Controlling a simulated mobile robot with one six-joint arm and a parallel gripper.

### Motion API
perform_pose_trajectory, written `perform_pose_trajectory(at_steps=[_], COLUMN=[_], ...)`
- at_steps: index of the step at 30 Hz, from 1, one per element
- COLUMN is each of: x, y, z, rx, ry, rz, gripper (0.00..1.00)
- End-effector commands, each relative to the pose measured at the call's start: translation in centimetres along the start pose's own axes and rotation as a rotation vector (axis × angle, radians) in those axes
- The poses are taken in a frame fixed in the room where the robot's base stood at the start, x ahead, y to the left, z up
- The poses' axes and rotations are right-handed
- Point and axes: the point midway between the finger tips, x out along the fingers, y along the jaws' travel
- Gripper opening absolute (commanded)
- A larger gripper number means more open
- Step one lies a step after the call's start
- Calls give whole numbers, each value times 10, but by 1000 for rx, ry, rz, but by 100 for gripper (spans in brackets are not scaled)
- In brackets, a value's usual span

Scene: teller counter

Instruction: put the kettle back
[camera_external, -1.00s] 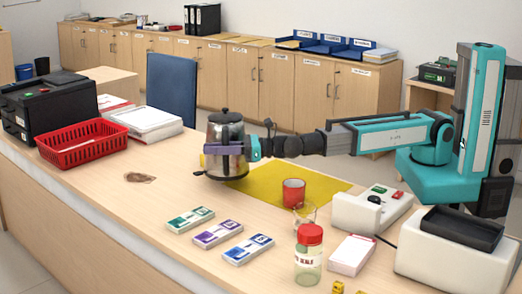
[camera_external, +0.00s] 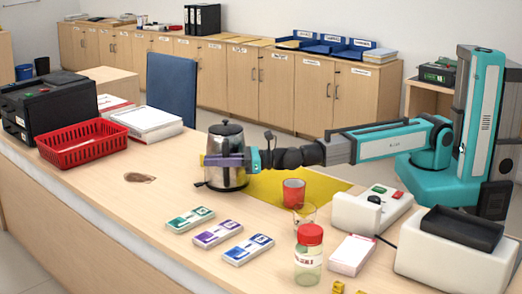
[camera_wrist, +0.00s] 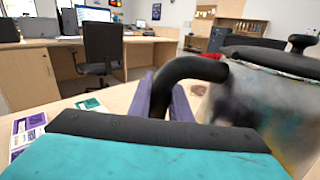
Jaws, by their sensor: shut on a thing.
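The kettle (camera_external: 228,143), a silver pot with a black lid and knob, is upright at the left edge of the yellow mat (camera_external: 318,186). Its body (camera_wrist: 262,108) fills the right of the wrist view, with its dark curved handle (camera_wrist: 188,72) between my purple fingers. My gripper (camera_external: 222,160) is shut on the kettle in the external view; the wrist view shows the fingers around the handle. The kettle's underside is at or just above the counter; I cannot tell whether it touches.
A red mug (camera_external: 293,192), a clear glass (camera_external: 304,214) and a red-lidded jar (camera_external: 309,255) stand to the right. Several labelled packs (camera_external: 218,234) lie in front. A brown stain (camera_external: 140,179) and a red basket (camera_external: 82,144) are left. Counter between stain and kettle is clear.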

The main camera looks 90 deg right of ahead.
Motion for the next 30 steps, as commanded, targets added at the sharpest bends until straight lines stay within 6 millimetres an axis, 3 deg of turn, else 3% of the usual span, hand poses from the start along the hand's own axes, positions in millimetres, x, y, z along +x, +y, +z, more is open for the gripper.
perform_pose_trajectory(at_steps=[1,4,17,30], x=[0,0,0,-32], y=[0,0,0,0], z=[-1,0,2,1], rx=[0,0,0,0], ry=[0,0,0,0], rz=[0,0,0,1], gripper=[21,36,36,36])
